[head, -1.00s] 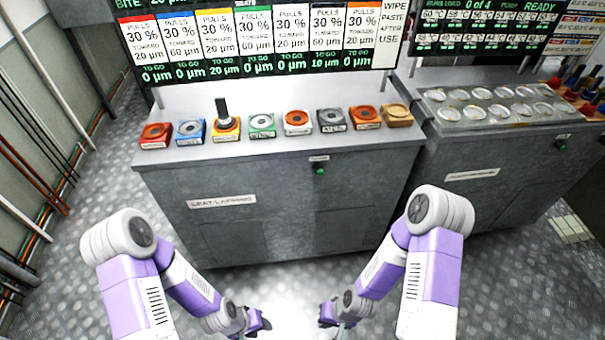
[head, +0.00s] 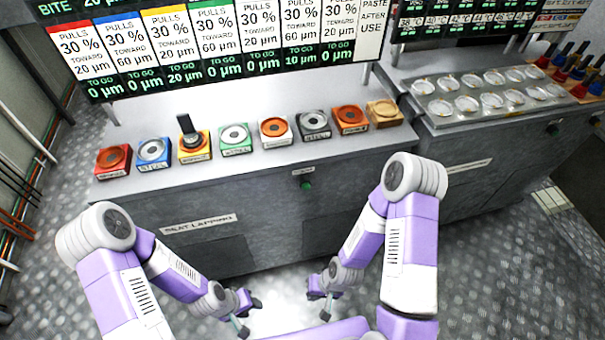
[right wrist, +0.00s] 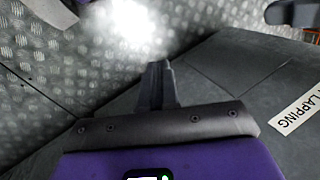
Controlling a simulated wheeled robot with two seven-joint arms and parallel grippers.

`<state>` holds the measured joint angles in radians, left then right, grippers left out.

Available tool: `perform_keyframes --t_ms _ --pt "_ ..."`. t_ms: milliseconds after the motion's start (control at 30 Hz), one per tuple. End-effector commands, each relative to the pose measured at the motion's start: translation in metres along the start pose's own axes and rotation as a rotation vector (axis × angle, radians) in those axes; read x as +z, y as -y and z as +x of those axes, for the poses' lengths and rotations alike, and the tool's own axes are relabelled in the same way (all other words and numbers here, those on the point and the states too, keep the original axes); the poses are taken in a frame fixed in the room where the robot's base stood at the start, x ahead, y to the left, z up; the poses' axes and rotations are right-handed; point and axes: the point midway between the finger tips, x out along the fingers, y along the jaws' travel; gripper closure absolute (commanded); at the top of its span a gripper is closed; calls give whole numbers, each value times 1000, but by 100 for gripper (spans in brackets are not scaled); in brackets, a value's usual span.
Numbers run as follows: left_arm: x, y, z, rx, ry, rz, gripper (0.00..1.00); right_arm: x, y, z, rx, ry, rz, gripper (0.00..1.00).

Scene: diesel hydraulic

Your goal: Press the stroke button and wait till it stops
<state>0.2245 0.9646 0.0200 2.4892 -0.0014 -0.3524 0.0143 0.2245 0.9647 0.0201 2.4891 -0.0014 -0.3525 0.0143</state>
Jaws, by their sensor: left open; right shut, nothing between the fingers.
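The green button (head: 307,185), under a small label too blurred to read, sits on the upper front face of the grey seat lapping bench (head: 255,195). Nothing touches it. My left gripper (head: 244,322) hangs low in front of the bench, open and empty. My right gripper (head: 326,309) is also low, to the right of the left one, below the button and apart from it. In the right wrist view its fingers (right wrist: 156,85) are shut with nothing between them, and the button is not in that view.
Several coloured blocks with round seats stand along the bench top, a dark upright tool (head: 187,127) on the yellow one (head: 194,148). A second bench (head: 490,150) with clear dishes and its own green button (head: 553,130) stands right. Metal floor (head: 480,280) is open in front.

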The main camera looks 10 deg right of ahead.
Motion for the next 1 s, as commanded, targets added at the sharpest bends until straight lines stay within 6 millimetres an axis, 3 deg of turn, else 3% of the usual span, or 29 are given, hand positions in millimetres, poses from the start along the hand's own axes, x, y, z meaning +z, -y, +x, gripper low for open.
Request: perform_keyframes --t_ms 267,367,433,600,700,833,1000 --pt "1 0 0 0 2 -1 57 -1 0 -1 -3 -4 -4 100" --pt "1 2 3 0 2 -1 57 -17 3 -6 -33 -59 -42 100" --pt "0 3 7 0 2 -1 57 -40 8 -17 -73 -141 -104 100" --pt "0 7 19 0 2 0 57 -106 22 -68 -183 -431 -340 100" --pt "0 9 24 0 2 0 57 -132 31 -104 -224 -589 -493 100" --pt "0 11 30 0 2 -1 57 -148 40 -142 -250 -734 -657 100" --pt "-1 12 32 0 2 -1 57 -152 46 -165 -262 -812 -770 100"
